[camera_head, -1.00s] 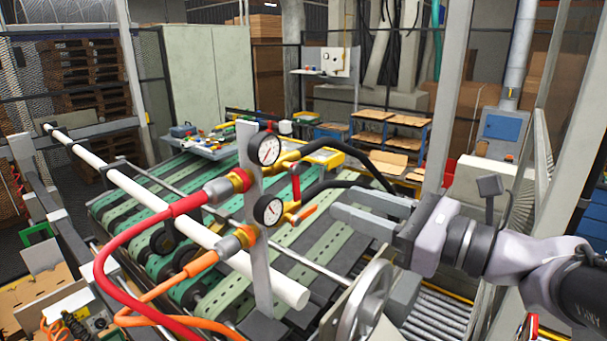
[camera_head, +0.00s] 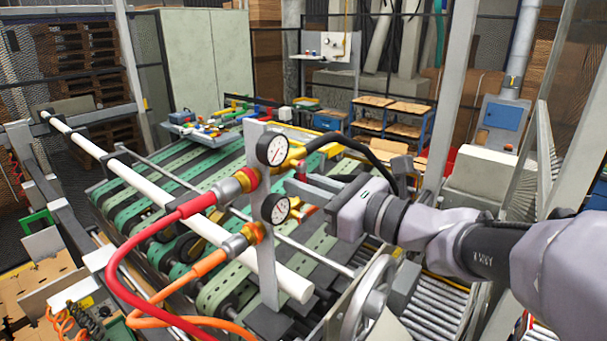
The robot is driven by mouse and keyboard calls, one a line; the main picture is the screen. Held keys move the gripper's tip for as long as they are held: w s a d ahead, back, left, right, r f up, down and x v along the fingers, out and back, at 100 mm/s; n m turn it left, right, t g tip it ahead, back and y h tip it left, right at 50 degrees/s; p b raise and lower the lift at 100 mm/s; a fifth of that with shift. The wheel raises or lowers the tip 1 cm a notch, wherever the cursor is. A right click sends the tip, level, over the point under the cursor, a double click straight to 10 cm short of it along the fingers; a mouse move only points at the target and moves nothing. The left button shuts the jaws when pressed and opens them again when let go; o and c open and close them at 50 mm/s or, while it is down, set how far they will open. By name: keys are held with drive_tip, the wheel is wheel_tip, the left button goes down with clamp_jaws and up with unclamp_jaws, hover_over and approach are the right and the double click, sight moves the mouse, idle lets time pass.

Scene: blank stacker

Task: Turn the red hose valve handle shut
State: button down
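The red valve handle (camera_head: 301,167) is on the red hose's line, right of the upper gauge (camera_head: 272,149). Only a small upper part of it shows behind my fingers. My gripper (camera_head: 299,181) reaches in from the right, its two fingers apart and pointing left, with the tips at the handle. I cannot tell whether they touch it. The red hose (camera_head: 140,238) runs to a brass fitting left of the post. Below, an orange handle (camera_head: 309,211) sits beside the lower gauge (camera_head: 275,208).
The grey post (camera_head: 266,270) carrying both gauges stands just left of my fingertips. A black hose (camera_head: 350,143) arches close above my gripper. A handwheel (camera_head: 370,298) is below my wrist. The orange hose (camera_head: 200,267) and a white roller (camera_head: 200,216) lie left.

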drive_tip(key=shift+s+a+r+m+p, duration=0.1)
drive_tip(key=shift+s+r+m+p, duration=0.05)
drive_tip(key=shift+m+p, duration=0.3)
drive_tip(key=c, duration=1.5)
unclamp_jaws()
drive_tip(key=shift+f, duration=0.2)
drive_tip(key=shift+o, duration=0.5)
drive_tip(key=shift+a, duration=0.15)
drive_tip(key=b+v, duration=0.4)
drive_tip(key=v, duration=1.3)
drive_tip(key=shift+b, duration=0.3)
